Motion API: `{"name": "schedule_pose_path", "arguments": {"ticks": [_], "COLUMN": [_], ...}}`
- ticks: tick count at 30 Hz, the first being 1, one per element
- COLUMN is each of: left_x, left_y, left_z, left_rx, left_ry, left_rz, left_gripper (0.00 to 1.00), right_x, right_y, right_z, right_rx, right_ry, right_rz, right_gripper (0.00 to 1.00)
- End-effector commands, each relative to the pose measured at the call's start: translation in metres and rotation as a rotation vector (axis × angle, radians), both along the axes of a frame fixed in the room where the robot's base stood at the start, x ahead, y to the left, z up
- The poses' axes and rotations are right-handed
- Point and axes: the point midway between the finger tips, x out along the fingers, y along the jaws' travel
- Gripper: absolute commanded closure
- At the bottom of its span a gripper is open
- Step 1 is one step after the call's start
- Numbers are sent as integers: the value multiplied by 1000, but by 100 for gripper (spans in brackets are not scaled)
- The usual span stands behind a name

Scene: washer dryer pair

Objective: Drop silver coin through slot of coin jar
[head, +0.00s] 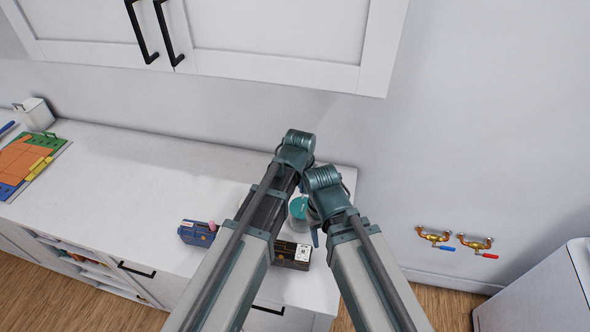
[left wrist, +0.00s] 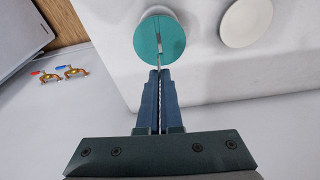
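The coin jar (head: 299,209) is pale with a round teal lid and stands on the counter, partly covered by my arms. In the left wrist view its lid (left wrist: 174,36) fills the top centre, with a narrow grey slot (left wrist: 157,38) across it. My left gripper (left wrist: 159,76) has its fingers closed together, tips at the lid's edge. A thin silver sliver, the coin (left wrist: 158,61) seen edge-on, sticks out from the fingertips over the lid, in line with the slot. I cannot tell whether it has entered the slot. My right gripper is mostly hidden beside the jar in the head view.
A white round dish (left wrist: 246,22) lies beside the jar. A blue box (head: 198,233) and a dark box with a white label (head: 292,254) sit near the counter's front. Brass valves (head: 434,238) are on the wall at right. The counter (head: 130,185) is clear left of the boxes.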

Motion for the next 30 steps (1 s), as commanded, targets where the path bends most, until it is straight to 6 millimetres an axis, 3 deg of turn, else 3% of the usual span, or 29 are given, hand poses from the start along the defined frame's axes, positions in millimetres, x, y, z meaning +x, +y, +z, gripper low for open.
{"name": "schedule_pose_path", "arguments": {"ticks": [14,30], "left_x": [0,0], "left_y": [0,0], "left_z": [-3,-31], "left_rx": [0,0], "left_ry": [6,6], "left_rz": [32,31], "left_gripper": [100,100], "right_x": [0,0], "right_y": [0,0], "right_z": [-2,-30], "right_rx": [0,-1], "right_ry": [0,0], "right_rz": [0,6], "right_gripper": [50,50]}}
